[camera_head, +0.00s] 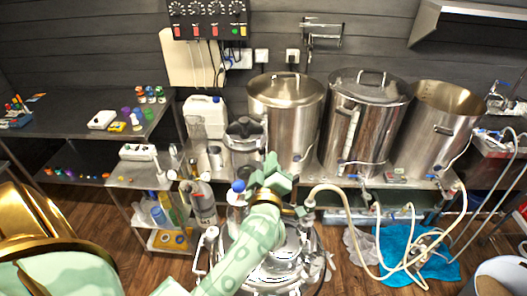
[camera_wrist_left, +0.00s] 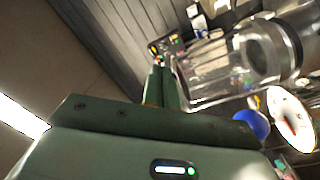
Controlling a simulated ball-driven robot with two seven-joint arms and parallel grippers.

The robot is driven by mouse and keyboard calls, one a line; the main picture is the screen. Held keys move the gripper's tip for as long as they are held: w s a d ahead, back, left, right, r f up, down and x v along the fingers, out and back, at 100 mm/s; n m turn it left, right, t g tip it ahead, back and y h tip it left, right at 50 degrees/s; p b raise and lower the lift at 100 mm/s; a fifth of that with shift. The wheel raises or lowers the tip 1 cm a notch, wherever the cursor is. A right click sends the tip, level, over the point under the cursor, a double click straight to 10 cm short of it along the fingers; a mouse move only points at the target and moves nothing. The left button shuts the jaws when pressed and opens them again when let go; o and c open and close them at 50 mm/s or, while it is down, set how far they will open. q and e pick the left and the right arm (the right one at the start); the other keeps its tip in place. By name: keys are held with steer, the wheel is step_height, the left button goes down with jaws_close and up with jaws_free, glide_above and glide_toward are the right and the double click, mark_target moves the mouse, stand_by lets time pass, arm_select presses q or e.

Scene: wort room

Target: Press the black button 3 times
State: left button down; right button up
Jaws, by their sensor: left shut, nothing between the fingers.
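A dark control panel (camera_head: 207,19) hangs on the back wall at the top of the head view. It has a row of black dials, red switches and small green and yellow buttons; I cannot make out a black button on it for certain. A small dark panel with coloured spots (camera_wrist_left: 165,46) also shows in the left wrist view, beyond the fingertips. My left gripper (camera_head: 277,172) is shut and empty, low in front of the steel pots and well below the panel. Its closed fingers also show in the left wrist view (camera_wrist_left: 158,88). My right gripper is out of view.
Large steel pots (camera_head: 283,105) stand on the bench behind my left gripper. A white canister (camera_head: 204,115) stands below the panel. Shelves with small items (camera_head: 90,108) are at the left. A hose (camera_head: 345,215) and a blue cloth (camera_head: 415,260) lie at the right.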

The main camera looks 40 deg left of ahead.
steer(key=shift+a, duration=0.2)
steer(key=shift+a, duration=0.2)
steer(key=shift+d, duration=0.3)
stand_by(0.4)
arm_select(q)
steer(key=shift+a+p, duration=0.5)
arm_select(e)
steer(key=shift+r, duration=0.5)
